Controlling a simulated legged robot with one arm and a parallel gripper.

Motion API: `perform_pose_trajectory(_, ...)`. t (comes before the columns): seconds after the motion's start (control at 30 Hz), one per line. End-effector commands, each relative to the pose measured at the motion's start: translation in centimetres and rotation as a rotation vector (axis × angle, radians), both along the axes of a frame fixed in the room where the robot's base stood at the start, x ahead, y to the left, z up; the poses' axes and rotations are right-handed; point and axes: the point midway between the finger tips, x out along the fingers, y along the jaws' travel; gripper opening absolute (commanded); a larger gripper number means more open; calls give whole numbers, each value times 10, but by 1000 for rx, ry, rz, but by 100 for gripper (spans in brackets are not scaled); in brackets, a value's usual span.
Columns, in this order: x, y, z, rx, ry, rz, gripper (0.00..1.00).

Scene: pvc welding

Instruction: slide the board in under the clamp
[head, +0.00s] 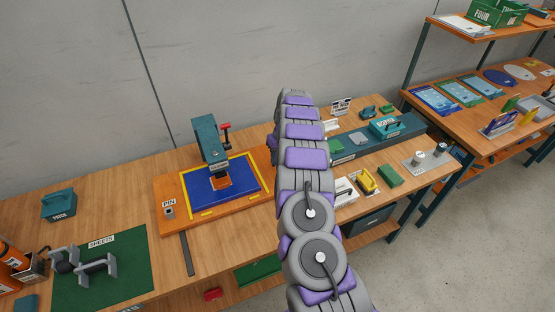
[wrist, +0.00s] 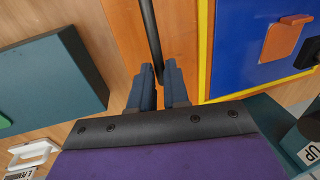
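The teal clamp (head: 208,140) stands at the back of an orange wooden board (head: 180,222). On this board lies a blue panel (head: 203,195) with a yellow border, and a small orange square (head: 222,182) sits on the panel below the clamp. In the wrist view the blue panel (wrist: 240,50) and the orange square (wrist: 284,38) are at the right, with a black part over the square's edge. My gripper (wrist: 160,72) is over the wood beside the panel, its fingers close together on a dark rod (wrist: 148,25). My arm hides the gripper in the head view.
A teal rack (head: 370,140) with parts stands right of my arm; its side fills the wrist view's left. A red-handled lever (head: 225,135) rises beside the clamp. A green mat (head: 105,280) with grey holders is at front left. Bare table lies behind the board.

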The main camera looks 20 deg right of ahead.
Motion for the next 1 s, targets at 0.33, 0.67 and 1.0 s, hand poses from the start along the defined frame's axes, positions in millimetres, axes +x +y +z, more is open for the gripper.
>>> perform_pose_trajectory(0.33, -4, 0, 1, 1, 3, 2, 38)
perform_pose_trajectory(0.67, -3, -4, 20, 1, 0, 0, 38)
perform_pose_trajectory(1.0, -2, -19, 92, 0, 1, 0, 38)
